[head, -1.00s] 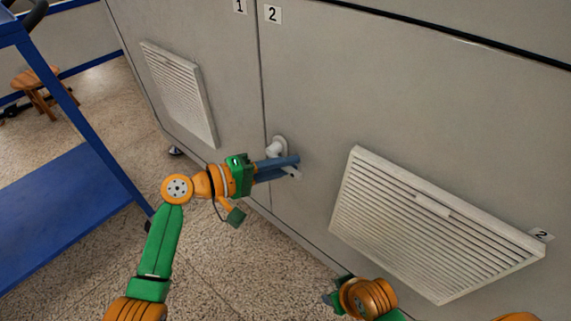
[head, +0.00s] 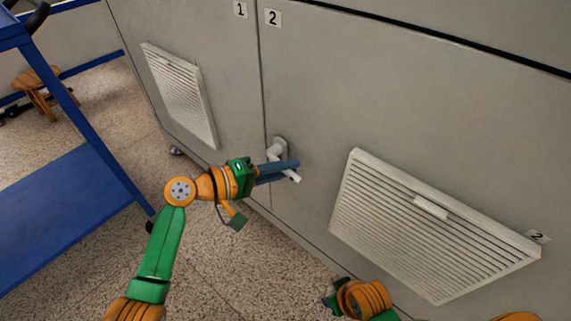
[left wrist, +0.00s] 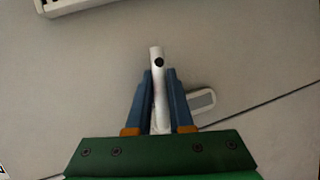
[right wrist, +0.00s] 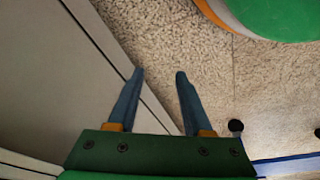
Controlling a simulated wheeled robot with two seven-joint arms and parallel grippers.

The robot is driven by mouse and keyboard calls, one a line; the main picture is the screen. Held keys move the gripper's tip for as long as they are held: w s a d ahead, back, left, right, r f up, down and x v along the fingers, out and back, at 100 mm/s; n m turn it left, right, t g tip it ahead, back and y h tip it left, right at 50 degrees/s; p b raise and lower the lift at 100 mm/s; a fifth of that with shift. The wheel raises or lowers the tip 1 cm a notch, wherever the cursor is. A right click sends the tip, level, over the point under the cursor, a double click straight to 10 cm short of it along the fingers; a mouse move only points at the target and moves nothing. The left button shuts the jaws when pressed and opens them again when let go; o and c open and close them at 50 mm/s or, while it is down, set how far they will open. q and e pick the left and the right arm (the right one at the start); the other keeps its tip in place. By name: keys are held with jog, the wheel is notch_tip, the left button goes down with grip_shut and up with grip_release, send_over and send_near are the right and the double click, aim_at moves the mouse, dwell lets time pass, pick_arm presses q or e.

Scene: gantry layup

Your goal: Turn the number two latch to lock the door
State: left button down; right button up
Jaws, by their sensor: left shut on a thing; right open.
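The number two latch is a white handle (head: 278,146) on the grey door (head: 400,90) labelled 2, near the seam with door 1. My left gripper (head: 291,170) reaches it from the left and is shut on the handle. In the left wrist view, the white bar (left wrist: 158,62) stands between the blue fingers (left wrist: 159,95), its end past their tips. The handle's tip also shows below the fingers in the head view. My right gripper (right wrist: 159,75) is open and empty above the floor; only part of it shows at the bottom of the head view.
A louvred vent (head: 425,225) sticks out from door 2, right of the latch; another vent (head: 180,95) is on door 1 (head: 190,35). A blue cart (head: 75,205) stands at left, with a wooden stool (head: 38,90) behind. Speckled floor (head: 235,275) is clear below.

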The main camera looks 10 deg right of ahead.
pick_arm(q)
jog(key=shift+w+a+f+m+t+y+p, duration=0.1)
jog(key=shift+f+m+t+y+p, duration=0.35)
jog(key=shift+m+y+p, duration=0.5)
jog(key=shift+w+a+f+m+t+y+p, duration=0.1)
jog(key=shift+w+f+m+t+y+p, duration=0.15)
jog(key=shift+m, duration=0.3)
jog(key=shift+a+f+m+t+y+p, duration=0.1)
jog(key=shift+f+m, duration=0.25)
jog(key=shift+m, duration=0.15)
pick_arm(e)
notch_tip(320, 180, down, 6)
jog(key=s, duration=0.2)
jog(key=shift+d, duration=0.25)
pick_arm(q)
jog(key=c, duration=0.8)
grip_release()
pick_arm(e)
jog(key=shift+r, duration=0.1)
